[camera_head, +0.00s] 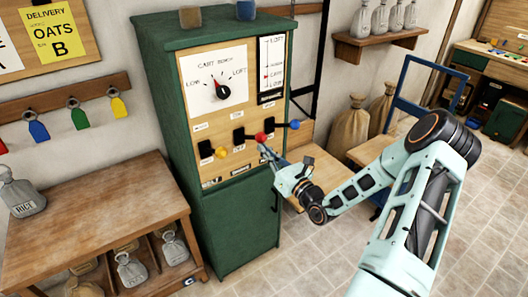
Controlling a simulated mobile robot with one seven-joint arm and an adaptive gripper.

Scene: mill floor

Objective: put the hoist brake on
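A green cabinet (171,110) stands in the middle with a wooden control panel. Its panel has three levers in dark slots: one with a yellow knob (221,152), one with a red knob (261,138) and one with a blue knob (294,124). The small labels by the levers are too small to read, so I cannot tell which is the hoist brake. My gripper (264,149) is right at the red knob, just below it. Whether it touches the knob, and whether its fingers are open or shut, is not clear.
Above the levers are a round dial (222,90) and a vertical gauge (271,68). A wooden bench (95,213) with small sacks stands at left. A blue-framed cart (404,104) and large sacks (350,127) are to the right. Open tiled floor lies at lower right.

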